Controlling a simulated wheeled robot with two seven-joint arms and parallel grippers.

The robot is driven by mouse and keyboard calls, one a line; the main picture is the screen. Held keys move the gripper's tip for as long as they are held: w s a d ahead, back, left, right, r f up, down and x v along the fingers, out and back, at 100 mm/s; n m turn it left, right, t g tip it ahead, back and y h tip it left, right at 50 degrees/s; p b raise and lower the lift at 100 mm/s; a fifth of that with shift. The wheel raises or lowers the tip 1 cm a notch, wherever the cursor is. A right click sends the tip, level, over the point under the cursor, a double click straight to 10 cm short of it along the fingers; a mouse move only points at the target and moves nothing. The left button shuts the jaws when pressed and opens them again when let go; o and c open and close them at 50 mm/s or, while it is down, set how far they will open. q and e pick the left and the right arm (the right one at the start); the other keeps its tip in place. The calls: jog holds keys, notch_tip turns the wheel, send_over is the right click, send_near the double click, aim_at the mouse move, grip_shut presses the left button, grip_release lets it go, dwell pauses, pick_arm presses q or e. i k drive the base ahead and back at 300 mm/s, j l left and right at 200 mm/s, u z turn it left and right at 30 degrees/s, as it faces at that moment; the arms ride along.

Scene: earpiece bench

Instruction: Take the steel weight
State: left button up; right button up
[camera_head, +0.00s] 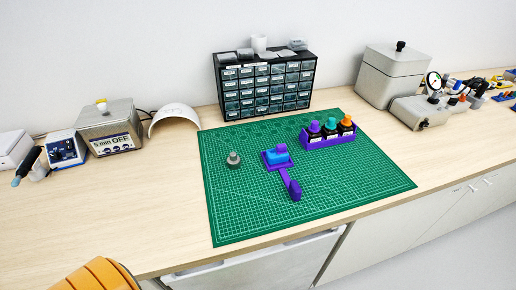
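The steel weight (233,160) is a small grey cylinder with a knob on top. It stands upright on the left part of the green cutting mat (240,215). To its right on the mat is a purple fixture (284,174) with a blue block (277,156) on it. Nothing touches the weight. Neither of my grippers shows in the head view.
A purple rack (328,140) with bottles stands at the mat's right back. A black drawer cabinet (264,87) is behind the mat. A white curved shell (174,118) and control boxes (111,127) stand to the left. The mat's front is clear.

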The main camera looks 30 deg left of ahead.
aim_at(234, 161)
jog(key=k+j+u, duration=0.1)
jog(key=u, duration=1)
jog(key=k+l+u, duration=0.1)
